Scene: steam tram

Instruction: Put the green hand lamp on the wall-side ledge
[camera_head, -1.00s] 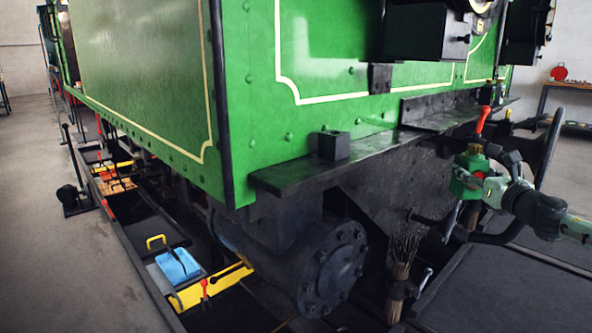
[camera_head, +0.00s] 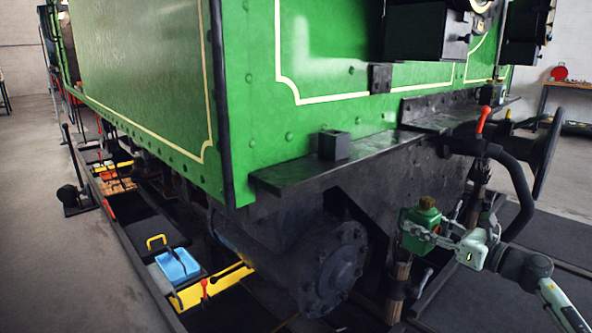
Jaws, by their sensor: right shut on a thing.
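The green hand lamp (camera_head: 416,232), with a brownish cap on top, is held in my right gripper (camera_head: 437,240). The gripper's fingers close on it from the right, and it looks nearly upright. The lamp hangs in front of the tram's end, in the picture below the black ledge and apart from it. The black ledge (camera_head: 290,176) runs along the green tram end; a raised plate (camera_head: 440,118) forms its right part, farther back. I cannot tell for sure which part is the wall-side one. My left gripper is not in view.
A small black square socket (camera_head: 333,145) stands on the ledge's left part. A red-handled lever (camera_head: 483,120), a curved black hose (camera_head: 522,190) and a round buffer (camera_head: 547,155) are at the right. A cylinder (camera_head: 335,265) juts out below. The raised plate looks bare.

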